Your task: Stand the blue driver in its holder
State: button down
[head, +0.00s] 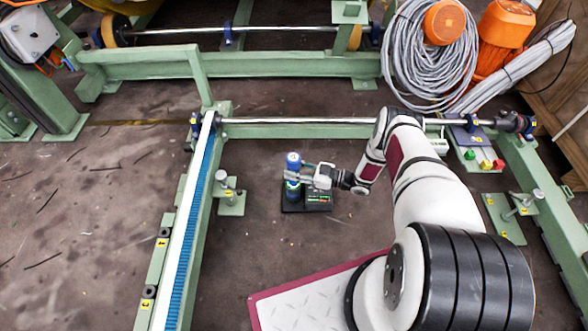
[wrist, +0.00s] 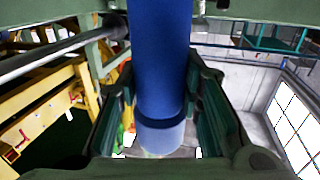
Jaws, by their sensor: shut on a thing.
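The blue driver (head: 293,162) is upright near the middle of the head view. My gripper (head: 300,177) is shut around it from the right side. In the wrist view the blue driver (wrist: 160,60) runs down between the two fingers of my gripper (wrist: 165,120), with a dark band and a paler end. A dark base (head: 318,199) with a small panel lies on the floor under the gripper; it looks like the holder. The driver's lower part is at this base's left side, and I cannot tell whether it is seated there or just above.
A green frame with a blue-topped rail (head: 199,190) runs along the left. A steel bar (head: 300,121) crosses behind. A green bracket with a post (head: 229,195) stands left of the base. Coiled grey cable (head: 430,55) lies at the back right. Floor in front of the base is clear.

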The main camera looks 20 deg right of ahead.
jog(key=shift+f, duration=0.1)
dwell(0.3)
jog(key=c, duration=1.2)
grip_release()
jog(key=shift+o, duration=0.7)
jog(key=shift+f, duration=0.1)
jog(key=v, duration=1.2)
